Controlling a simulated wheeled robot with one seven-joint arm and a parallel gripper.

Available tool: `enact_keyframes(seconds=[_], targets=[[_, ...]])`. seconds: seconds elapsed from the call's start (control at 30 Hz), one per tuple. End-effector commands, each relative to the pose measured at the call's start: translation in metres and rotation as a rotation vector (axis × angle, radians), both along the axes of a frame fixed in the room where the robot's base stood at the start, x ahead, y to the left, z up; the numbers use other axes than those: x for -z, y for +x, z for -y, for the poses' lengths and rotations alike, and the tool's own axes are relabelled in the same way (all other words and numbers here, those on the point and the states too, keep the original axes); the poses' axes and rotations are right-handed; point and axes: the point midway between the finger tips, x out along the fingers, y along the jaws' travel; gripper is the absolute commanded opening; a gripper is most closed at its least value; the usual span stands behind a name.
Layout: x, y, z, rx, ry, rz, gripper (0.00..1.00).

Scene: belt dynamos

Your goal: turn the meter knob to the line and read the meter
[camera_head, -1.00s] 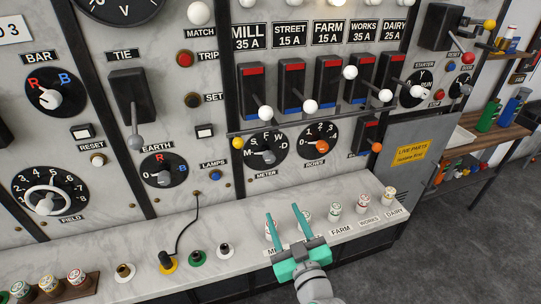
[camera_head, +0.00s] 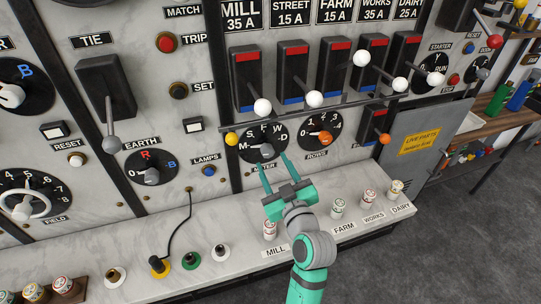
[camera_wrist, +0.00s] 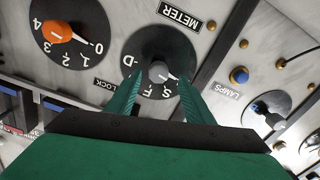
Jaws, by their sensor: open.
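The meter knob (camera_head: 266,150) is a grey pointer knob on a black round dial (camera_head: 250,142) lettered M, S, F, W, D, above the METER label. In the wrist view the knob (camera_wrist: 158,72) sits between my fingertips, with the METER label (camera_wrist: 180,16) beyond the dial. My gripper (camera_head: 273,170) is open, its two green fingers reaching toward the dial on either side of the knob. I cannot tell whether they touch it. The head view cuts off most of the large round meter (camera_head: 88,2) at the top left, so its reading is hidden.
The orange ROWS knob (camera_head: 325,138) is close on the right. A marble ledge (camera_head: 230,275) below holds fuses and sockets; a black cord (camera_head: 178,230) hangs left.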

Motion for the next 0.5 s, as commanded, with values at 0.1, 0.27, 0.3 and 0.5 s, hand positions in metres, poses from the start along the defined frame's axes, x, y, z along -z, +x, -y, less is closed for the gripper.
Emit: enact_keyframes(seconds=[0.1,0.27,0.3,0.5], targets=[[0.0,0.019,-0.005,0.001,0.0,-0.001,0.47],[0.0,0.035,-0.007,0.005,0.001,-0.001,0.47],[0.0,0.038,-0.008,0.006,0.0,0.0,0.47],[0.0,0.043,-0.009,0.006,0.0,0.0,0.47]])
